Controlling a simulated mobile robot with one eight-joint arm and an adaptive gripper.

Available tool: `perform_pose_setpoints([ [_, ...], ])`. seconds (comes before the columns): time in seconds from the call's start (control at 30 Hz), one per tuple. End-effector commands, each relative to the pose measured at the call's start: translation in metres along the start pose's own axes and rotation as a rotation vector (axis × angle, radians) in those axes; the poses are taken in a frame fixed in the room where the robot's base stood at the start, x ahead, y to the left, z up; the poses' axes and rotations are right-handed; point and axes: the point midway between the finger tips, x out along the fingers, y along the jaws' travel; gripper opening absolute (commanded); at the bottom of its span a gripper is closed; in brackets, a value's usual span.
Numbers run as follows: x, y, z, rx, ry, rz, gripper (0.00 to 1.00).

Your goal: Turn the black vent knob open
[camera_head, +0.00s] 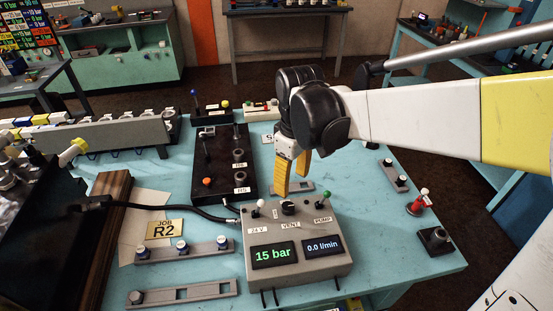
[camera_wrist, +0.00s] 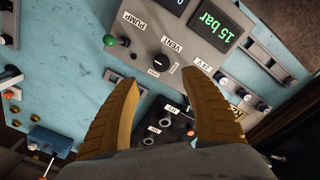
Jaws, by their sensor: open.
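The black vent knob (camera_head: 288,207) is on top of the grey control box (camera_head: 299,283), between a white-tipped switch (camera_head: 260,206) and the green-tipped PUMP switch (camera_head: 324,201). A VENT label is in front of it. In the wrist view the black vent knob (camera_wrist: 161,63) lies ahead of the fingertips and roughly between them. My gripper (camera_head: 292,188) has yellow fingers pointing down just behind and above the box. My gripper (camera_wrist: 164,82) is open and empty in the wrist view, apart from the knob. The box display reads 15 bar and 0.0 l/min.
A black panel (camera_head: 222,185) with ports stands behind and left of the box. A black hose (camera_head: 170,209) runs to the box's left side. Grey racks (camera_head: 183,253) lie to the left, and a red-based switch (camera_head: 419,205) stands to the right. Bare blue table (camera_head: 370,215) lies right of the box.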

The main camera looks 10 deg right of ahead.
Motion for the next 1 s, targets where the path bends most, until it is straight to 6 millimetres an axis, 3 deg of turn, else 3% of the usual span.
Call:
perform_pose_setpoints([
  [0.27,0.02,0.0,-0.009,-0.054,-0.035,-0.025,0.55],
  [0.7,0.101,-0.001,-0.006,-0.051,-0.033,-0.023,0.55],
  [1.0,0.114,-0.002,-0.006,-0.051,-0.033,-0.023,0.55],
])
